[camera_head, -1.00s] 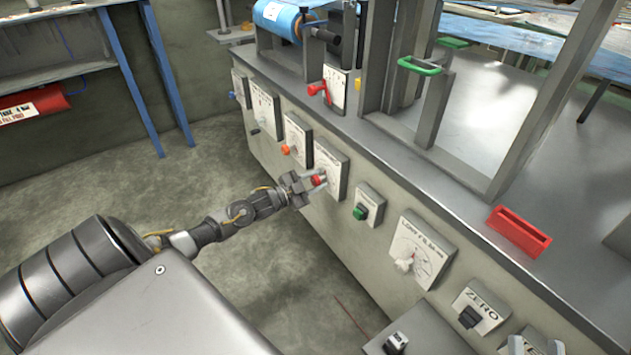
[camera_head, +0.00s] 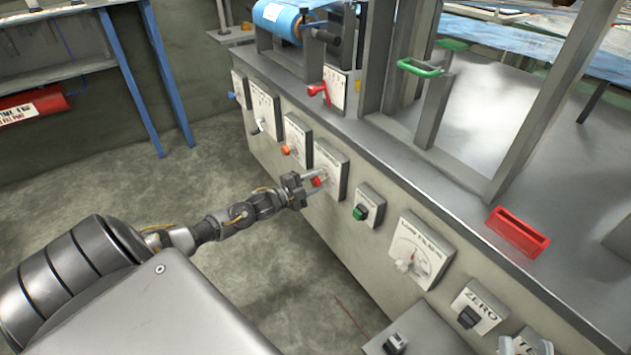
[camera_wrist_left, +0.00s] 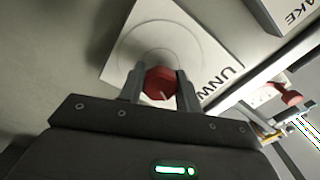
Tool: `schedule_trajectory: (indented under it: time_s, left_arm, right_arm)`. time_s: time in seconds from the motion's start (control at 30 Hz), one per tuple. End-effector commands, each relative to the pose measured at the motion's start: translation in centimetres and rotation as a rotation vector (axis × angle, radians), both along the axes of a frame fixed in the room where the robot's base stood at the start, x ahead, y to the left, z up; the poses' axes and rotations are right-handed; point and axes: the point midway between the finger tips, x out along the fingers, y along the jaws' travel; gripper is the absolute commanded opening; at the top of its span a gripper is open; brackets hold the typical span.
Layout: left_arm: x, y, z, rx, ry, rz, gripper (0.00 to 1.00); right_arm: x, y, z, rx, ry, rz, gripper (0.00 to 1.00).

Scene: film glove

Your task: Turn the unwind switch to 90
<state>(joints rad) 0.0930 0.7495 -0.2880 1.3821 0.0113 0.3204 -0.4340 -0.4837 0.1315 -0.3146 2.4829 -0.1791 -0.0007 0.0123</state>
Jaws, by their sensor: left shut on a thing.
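The unwind switch is a red knob (camera_head: 317,181) on a white dial plate (camera_head: 335,165) on the front of the grey machine. In the left wrist view, the red knob (camera_wrist_left: 160,82) sits between my fingertips, and its plate (camera_wrist_left: 185,38) shows the letters "UNW". My left gripper (camera_head: 311,184) reaches in from the left and is shut on this knob; it also shows in the left wrist view (camera_wrist_left: 158,88). The dial marks are too small or hidden to read.
An orange knob (camera_head: 286,150) is on the plate to the left, and a green switch (camera_head: 360,212) is to the right. A white-knobbed dial (camera_head: 420,250) and a ZERO switch (camera_head: 470,316) are further right. A red tray (camera_head: 518,232) lies on the machine top. Floor left of the panel is clear.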

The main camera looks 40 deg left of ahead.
Motion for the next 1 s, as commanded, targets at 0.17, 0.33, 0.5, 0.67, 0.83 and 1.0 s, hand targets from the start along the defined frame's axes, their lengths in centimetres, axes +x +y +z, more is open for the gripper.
schedule_trajectory:
  time_s: [0.17,0.33,0.5,0.67,0.83,1.0]
  left_arm:
    - [-0.01,-0.05,-0.01,0.160,-0.047,-0.003,0.11]
    - [-0.02,-0.07,-0.05,0.314,-0.093,-0.003,0.11]
    - [-0.04,-0.05,-0.07,0.469,-0.140,-0.002,0.11]
    - [-0.03,-0.07,-0.07,0.612,-0.183,-0.002,0.11]
    - [-0.02,-0.03,-0.05,0.753,-0.225,-0.001,0.11]
    - [-0.04,-0.05,-0.09,0.869,-0.260,-0.001,0.11]
  right_arm:
    - [-0.06,0.09,-0.20,-0.006,0.013,0.003,0.36]
    - [-0.06,0.12,-0.14,-0.008,0.013,0.004,0.36]
    - [0.01,0.14,-0.05,-0.009,0.010,0.004,0.36]
    - [0.04,0.15,0.01,-0.010,0.009,0.004,0.36]
    - [0.06,0.16,0.02,-0.011,0.010,0.005,0.36]
    - [0.07,0.18,0.00,-0.012,0.012,0.005,0.36]
